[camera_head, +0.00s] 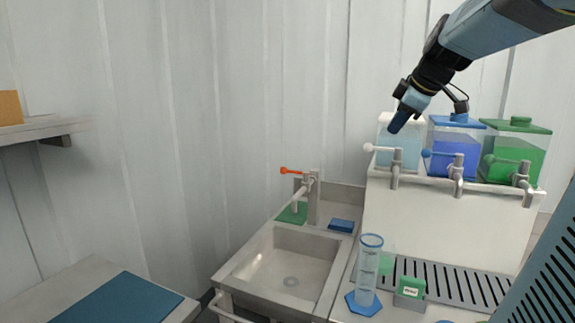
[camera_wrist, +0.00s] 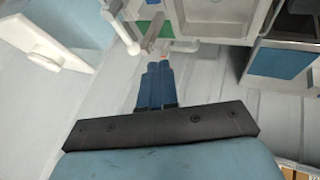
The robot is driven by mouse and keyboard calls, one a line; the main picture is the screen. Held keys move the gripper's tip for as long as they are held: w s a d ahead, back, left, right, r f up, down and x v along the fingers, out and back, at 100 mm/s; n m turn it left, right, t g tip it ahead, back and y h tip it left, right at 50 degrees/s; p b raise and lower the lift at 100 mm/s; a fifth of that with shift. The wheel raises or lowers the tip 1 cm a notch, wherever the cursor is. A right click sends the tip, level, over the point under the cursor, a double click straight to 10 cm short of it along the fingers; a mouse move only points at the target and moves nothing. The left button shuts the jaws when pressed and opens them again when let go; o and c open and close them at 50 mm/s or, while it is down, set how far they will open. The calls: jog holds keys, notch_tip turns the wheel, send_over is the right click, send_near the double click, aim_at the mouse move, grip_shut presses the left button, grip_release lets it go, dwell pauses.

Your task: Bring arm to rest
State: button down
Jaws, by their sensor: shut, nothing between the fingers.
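My arm reaches in from the upper right in the head view. My gripper (camera_head: 398,122) is shut and empty, in the air in front of the clear-liquid vessel (camera_head: 388,135), pointing down and left. In the wrist view my gripper (camera_wrist: 160,66) shows its two blue fingers side by side with no gap. Nothing is held.
A blue vessel (camera_head: 455,150) and a green vessel (camera_head: 515,155) stand beside the clear one, with taps below. A sink (camera_head: 285,270) with an orange-handled faucet (camera_head: 312,195) is left of centre.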

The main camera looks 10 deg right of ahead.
jog(key=s+a+f+m, duration=0.5)
jog(key=s+a+f, duration=0.1)
jog(key=s, duration=0.4)
jog(key=s+a+f+m+g+h, duration=0.1)
jog(key=s+a+f+m, duration=0.5)
jog(key=s+f, duration=0.3)
jog(key=shift+s+a+f+g+h, duration=0.15)
jog(key=shift+s+a+g+h, duration=0.15)
jog(key=shift+s+a, duration=0.35)
jog(key=c, duration=1.9)
grip_release()
jog(key=shift+s+d, duration=0.1)
jog(key=shift+d, duration=0.1)
